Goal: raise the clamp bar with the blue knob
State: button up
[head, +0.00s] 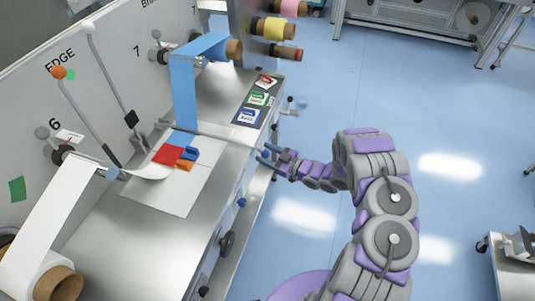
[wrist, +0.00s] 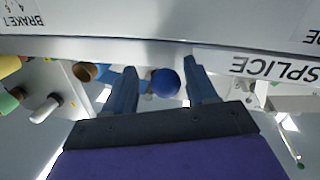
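The clamp bar (head: 215,136) is a thin pale bar lying across the splice table over the white sheet, its near end at the table's front edge. In the wrist view its round blue knob (wrist: 165,83) sits between my two fingers, with a gap on the left and a narrower one on the right. My gripper (head: 265,154) is open at the bar's near end in the head view; it also shows in the wrist view (wrist: 163,85). In the head view the knob is hard to tell from my bluish fingers.
The metal table (head: 150,258) carries a white sheet (head: 172,200) with red, blue and orange pieces. A blue web (head: 183,95) comes down behind the bar. Another blue knob (head: 241,202) is on the front face. Open floor is right.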

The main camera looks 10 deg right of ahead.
jog(key=shift+a, duration=0.7)
jog(key=c, duration=0.5)
jog(key=shift+d+f, duration=0.1)
jog(key=shift+d, duration=0.2)
grip_shut()
